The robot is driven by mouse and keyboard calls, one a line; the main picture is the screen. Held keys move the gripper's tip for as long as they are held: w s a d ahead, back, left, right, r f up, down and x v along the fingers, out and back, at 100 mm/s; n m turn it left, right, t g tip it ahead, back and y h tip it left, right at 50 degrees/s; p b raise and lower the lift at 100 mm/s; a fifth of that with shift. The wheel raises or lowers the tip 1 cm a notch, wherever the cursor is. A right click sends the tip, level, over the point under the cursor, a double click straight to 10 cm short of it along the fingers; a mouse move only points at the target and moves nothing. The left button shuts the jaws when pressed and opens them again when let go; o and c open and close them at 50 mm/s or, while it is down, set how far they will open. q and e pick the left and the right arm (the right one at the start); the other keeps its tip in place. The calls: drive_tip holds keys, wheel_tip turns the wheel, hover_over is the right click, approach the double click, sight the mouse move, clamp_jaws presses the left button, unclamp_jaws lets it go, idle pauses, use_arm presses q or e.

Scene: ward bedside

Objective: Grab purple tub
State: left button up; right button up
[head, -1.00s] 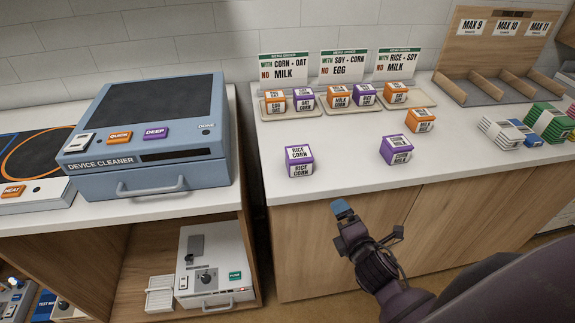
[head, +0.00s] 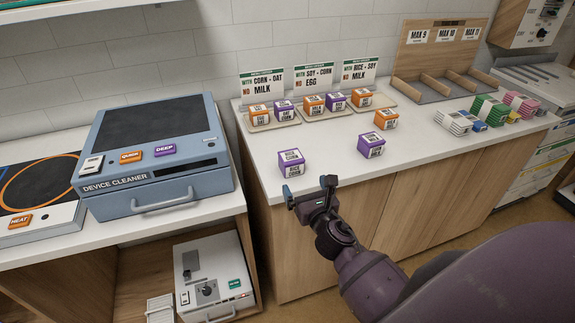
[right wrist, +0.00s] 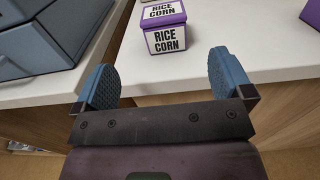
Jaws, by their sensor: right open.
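A purple tub labelled RICE CORN (head: 291,163) stands near the counter's front edge in the head view. In the right wrist view this tub (right wrist: 165,32) is ahead, between the lines of my two fingers. My right gripper (head: 308,192) is open and empty, in front of the counter edge and short of the tub, not touching it. Its blue fingers (right wrist: 164,80) are spread wide in the wrist view. A second purple tub (head: 371,145) stands to the right on the counter. Purple tubs also stand on trays at the back, one on the left tray (head: 284,110). My left gripper is not in view.
The blue-grey device cleaner (head: 155,155) stands on the counter to the left. An orange tub (head: 386,120) stands behind the second purple tub. Menu signs (head: 262,82) stand behind the trays. A wooden divided rack (head: 440,70) and small packs (head: 487,110) are at right.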

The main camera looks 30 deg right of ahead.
sight(295, 163)
drive_tip(key=x, duration=0.4)
drive_tip(key=shift+w+d, duration=0.2)
drive_tip(key=shift+w, duration=0.1)
drive_tip(key=shift+r+x, duration=0.15)
drive_tip(key=shift+x, duration=1.35)
drive_tip(key=shift+r+x, duration=0.15)
drive_tip(key=shift+x, duration=1.3)
drive_tip(key=shift+s+d, duration=0.1)
drive_tip(key=shift+d, duration=0.1)
drive_tip(key=c, duration=1)
drive_tip(key=shift+c, duration=0.5)
drive_tip(key=shift+r+p, duration=0.15)
drive_tip(key=shift+p, duration=0.15)
